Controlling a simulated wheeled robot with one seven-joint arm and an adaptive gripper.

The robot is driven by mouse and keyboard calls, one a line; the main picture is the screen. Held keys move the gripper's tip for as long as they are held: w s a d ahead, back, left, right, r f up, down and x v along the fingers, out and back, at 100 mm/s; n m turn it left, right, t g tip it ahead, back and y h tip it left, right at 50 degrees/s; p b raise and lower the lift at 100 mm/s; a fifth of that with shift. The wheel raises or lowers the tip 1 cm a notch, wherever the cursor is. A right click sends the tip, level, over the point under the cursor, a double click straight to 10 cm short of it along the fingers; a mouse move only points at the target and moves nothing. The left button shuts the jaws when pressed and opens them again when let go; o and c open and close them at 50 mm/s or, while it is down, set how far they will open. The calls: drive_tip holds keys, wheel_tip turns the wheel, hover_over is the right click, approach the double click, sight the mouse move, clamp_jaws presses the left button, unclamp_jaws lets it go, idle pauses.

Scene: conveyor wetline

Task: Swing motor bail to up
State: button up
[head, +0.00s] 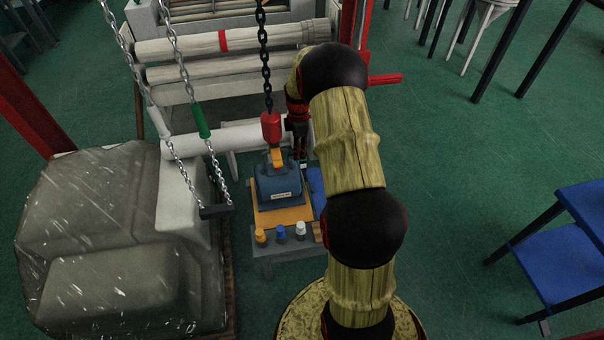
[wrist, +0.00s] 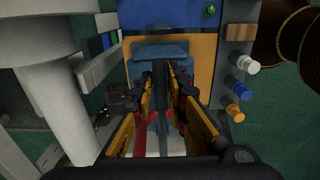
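The motor (head: 279,188) is a blue-grey block on an orange plate (head: 293,214) over a small stand. It also shows in the wrist view (wrist: 146,52). A short orange piece (head: 277,158) rises from its top, under a red hook block (head: 271,127); I cannot tell if it is the bail. My gripper (head: 300,142) is behind and right of the motor, partly hidden by my arm. In the wrist view my gripper (wrist: 163,82) has its orange fingers on either side of a dark upright bar; whether they press on it is unclear.
The hook block hangs on a dark chain (head: 265,60). Two lighter chains (head: 185,80) carry a dark bar (head: 216,211) to the left. A large grey covered mass (head: 100,240) stands at left. Conveyor rollers (head: 190,45) lie behind.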

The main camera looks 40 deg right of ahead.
drive_tip(key=o, duration=0.4)
drive_tip(key=shift+s, duration=0.1)
drive_tip(key=shift+c, duration=0.2)
drive_tip(key=shift+r+p, duration=2.35)
drive_tip(key=shift+r, duration=1.15)
